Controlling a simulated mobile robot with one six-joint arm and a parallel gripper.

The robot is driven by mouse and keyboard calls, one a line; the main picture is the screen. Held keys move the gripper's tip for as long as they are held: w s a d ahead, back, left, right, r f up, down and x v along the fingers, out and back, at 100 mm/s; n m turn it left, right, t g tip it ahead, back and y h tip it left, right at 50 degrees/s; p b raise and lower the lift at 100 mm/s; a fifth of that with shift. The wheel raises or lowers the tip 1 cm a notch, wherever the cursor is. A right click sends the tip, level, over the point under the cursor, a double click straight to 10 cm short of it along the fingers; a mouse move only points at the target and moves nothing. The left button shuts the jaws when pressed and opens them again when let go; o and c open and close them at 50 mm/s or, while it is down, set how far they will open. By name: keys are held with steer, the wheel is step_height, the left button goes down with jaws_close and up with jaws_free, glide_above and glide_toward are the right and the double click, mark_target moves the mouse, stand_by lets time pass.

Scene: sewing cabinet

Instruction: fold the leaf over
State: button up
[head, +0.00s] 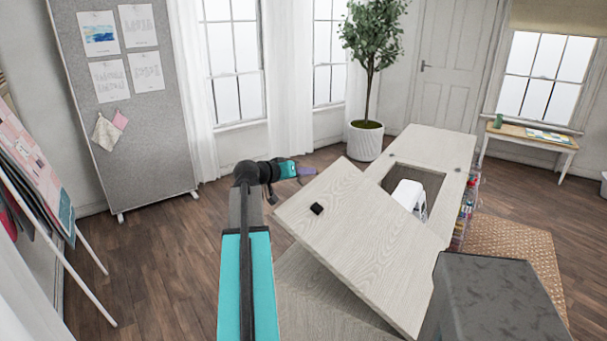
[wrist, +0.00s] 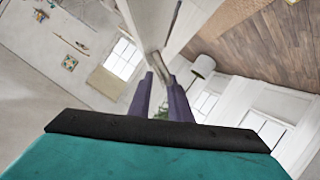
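The leaf (head: 365,240) is a pale wood-grain panel with a small black square fitting near its left side. In the head view it lies at a slant over the near part of the sewing cabinet (head: 437,148). My gripper (head: 309,171) is just off the leaf's upper left edge, with its purple fingers pointing at it. In the wrist view my gripper (wrist: 163,84) has its two fingers apart, and the leaf's narrow edge (wrist: 159,62) is in line with the gap. No firm hold on the leaf shows.
A white sewing machine (head: 410,197) sits in the cabinet's cutout. A dark grey block (head: 495,300) stands at the front right. A potted plant (head: 366,140) is behind the cabinet, and a grey pinboard (head: 125,130) stands at the left. The wood floor left of my arm is clear.

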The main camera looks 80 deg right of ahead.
steer(key=shift+s+a, duration=0.15)
steer(key=shift+a, duration=0.1)
steer(key=shift+w+a+r, duration=0.2)
steer(key=shift+w+a, duration=0.15)
steer(key=shift+a, duration=0.2)
steer(key=b+v, duration=0.2)
steer(key=v, duration=1)
steer(key=shift+w+r, duration=0.1)
steer(key=shift+w, duration=0.1)
